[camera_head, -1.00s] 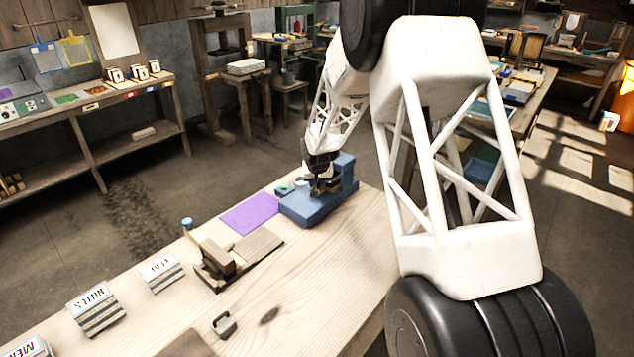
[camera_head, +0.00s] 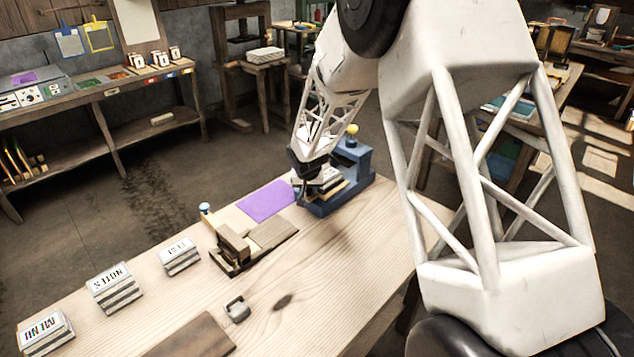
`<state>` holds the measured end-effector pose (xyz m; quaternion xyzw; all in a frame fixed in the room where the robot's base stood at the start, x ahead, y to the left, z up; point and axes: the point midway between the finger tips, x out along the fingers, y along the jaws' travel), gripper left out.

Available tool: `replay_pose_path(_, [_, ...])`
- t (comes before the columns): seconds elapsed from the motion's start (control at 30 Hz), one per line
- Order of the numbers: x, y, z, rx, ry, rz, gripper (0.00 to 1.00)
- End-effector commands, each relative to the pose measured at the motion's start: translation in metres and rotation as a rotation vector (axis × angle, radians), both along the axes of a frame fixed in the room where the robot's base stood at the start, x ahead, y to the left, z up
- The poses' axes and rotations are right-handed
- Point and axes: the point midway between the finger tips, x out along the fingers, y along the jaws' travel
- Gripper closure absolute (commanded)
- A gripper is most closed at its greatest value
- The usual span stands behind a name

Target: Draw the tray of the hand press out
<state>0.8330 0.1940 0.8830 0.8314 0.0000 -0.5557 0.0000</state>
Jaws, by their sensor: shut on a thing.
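The blue hand press (camera_head: 357,166) stands at the far end of the wooden workbench, with a yellow knob (camera_head: 351,130) at its top. Its tray (camera_head: 334,190) shows as a tan edge low at the front of the press. A small light block lies above it, partly covered by my gripper. My gripper (camera_head: 309,184) is at the left side of the press, low over the bench, shut on the tray. The fingertips are dark and small, and the exact grip is mostly hidden.
A purple sheet (camera_head: 265,201) lies just left of the press. A wooden fixture (camera_head: 232,247), several labelled blocks (camera_head: 115,288) and a grey metal piece (camera_head: 237,309) are nearer on the bench (camera_head: 330,270). Bare bench lies in front of the press.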

Motion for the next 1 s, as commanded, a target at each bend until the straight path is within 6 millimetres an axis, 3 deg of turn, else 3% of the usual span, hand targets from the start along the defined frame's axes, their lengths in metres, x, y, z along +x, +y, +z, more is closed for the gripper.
replay_pose_path(0.37, [-0.0038,0.0046,0.0008,0.001,-0.002,0.0,1.0])
replay_pose_path(0.4, [-0.0037,0.0046,0.0009,0.001,-0.002,0.0,0.66])
replay_pose_path(0.47, [-0.0038,0.0045,0.0008,0.001,-0.002,0.0,0.58])
replay_pose_path(1.0, [-0.0073,0.0042,0.0085,0.0,-0.001,0.0,0.58])
